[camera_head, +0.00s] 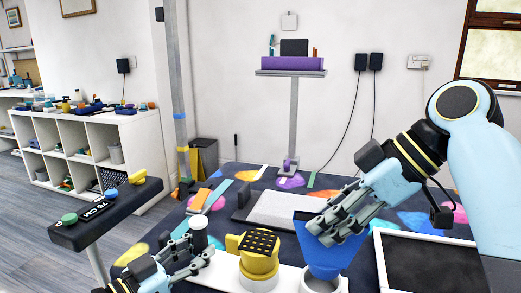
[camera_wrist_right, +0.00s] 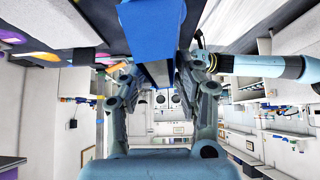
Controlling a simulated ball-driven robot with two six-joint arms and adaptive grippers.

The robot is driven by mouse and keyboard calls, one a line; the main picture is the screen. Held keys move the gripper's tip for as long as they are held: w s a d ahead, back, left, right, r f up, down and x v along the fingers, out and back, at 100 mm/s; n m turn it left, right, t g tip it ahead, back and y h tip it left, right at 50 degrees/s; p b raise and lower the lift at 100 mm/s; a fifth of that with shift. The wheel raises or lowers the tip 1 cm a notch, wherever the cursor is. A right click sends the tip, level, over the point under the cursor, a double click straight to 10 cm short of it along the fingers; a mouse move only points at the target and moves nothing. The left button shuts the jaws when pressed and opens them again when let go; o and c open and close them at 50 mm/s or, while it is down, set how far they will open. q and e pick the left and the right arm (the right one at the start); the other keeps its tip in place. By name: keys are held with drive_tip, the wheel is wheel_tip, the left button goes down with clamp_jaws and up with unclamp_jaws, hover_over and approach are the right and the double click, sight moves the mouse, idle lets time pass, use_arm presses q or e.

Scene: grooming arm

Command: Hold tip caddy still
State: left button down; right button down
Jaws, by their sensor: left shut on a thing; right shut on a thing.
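The tip caddy appears to be the yellow round holder (camera_head: 259,262) with a black gridded top, upright on a white base in the head view. My right gripper (camera_head: 338,224) is shut on a blue tapered piece (camera_head: 326,262), wide at the top, above a white ring-shaped holder (camera_head: 323,285). The blue piece (camera_wrist_right: 153,35) also shows between the fingers (camera_wrist_right: 157,75) in the right wrist view.
A black-topped tray with a white frame (camera_head: 435,262) lies at the right. A grey-white flat block (camera_head: 285,210) lies behind the holders. A dark panel with coloured knobs (camera_head: 108,210) stands at the left. A pole stand with a purple roll (camera_head: 292,64) is at the back.

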drive_tip(key=shift+r, duration=1.4)
use_arm(q)
drive_tip(key=c, duration=1.1)
unclamp_jaws()
drive_tip(key=shift+o, duration=0.2)
